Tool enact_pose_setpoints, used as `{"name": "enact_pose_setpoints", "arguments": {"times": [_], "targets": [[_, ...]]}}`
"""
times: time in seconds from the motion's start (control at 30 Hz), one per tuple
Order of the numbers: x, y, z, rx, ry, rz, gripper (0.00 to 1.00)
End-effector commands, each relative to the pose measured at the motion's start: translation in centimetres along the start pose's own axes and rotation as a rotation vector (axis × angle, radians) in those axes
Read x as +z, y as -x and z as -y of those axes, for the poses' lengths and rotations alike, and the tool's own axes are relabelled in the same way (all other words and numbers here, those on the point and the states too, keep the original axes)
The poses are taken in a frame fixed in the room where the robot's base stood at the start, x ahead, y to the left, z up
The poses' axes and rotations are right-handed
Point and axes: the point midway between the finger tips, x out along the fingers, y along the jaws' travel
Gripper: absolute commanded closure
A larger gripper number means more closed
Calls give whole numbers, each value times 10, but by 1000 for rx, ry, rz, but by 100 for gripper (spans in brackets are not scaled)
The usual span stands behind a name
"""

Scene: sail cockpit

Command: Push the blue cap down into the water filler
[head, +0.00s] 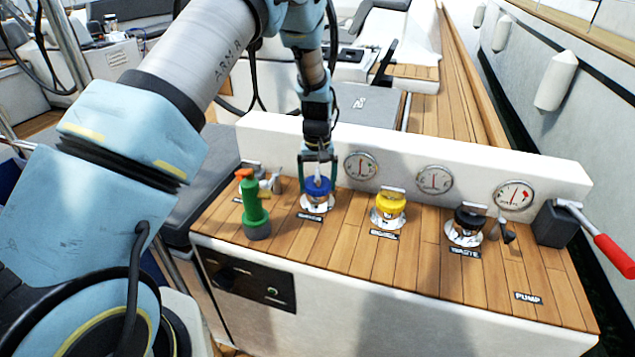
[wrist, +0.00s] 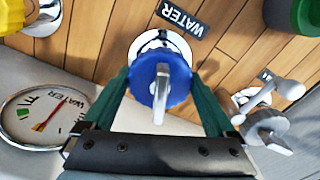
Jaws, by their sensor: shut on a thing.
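The blue cap (head: 318,186) sits over the water filler (head: 316,204), a round chrome fitting on the wooden console top. In the wrist view the blue cap (wrist: 160,82) has a metal tab across its top, and the chrome filler (wrist: 160,45) shows beyond it, beside the WATER label (wrist: 180,18). My gripper (head: 318,172) points down at the cap from above. In the wrist view my gripper (wrist: 165,95) has one green finger on each side of the cap and is shut on it. Whether the cap is fully seated cannot be told.
A yellow cap (head: 390,208) and a black cap (head: 468,222) are to the right. A white panel with gauges (head: 434,180) rises behind. A red-handled lever (head: 612,255) is at the far right.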

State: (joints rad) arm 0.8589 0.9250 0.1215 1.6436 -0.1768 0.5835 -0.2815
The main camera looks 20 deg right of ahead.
Motion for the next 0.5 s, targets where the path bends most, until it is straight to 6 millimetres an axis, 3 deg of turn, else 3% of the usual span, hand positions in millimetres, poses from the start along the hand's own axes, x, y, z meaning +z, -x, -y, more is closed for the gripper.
{"name": "enact_pose_setpoints", "arguments": {"times": [0.2, 0.23, 0.3, 0.5], "targets": [[0, -5, 0, 0, 0, 0, 75], [0, -4, 0, 0, 0, -1, 7], [0, -4, 0, 0, 0, 0, 0], [0, -4, 0, 0, 0, 0, 0]]}}
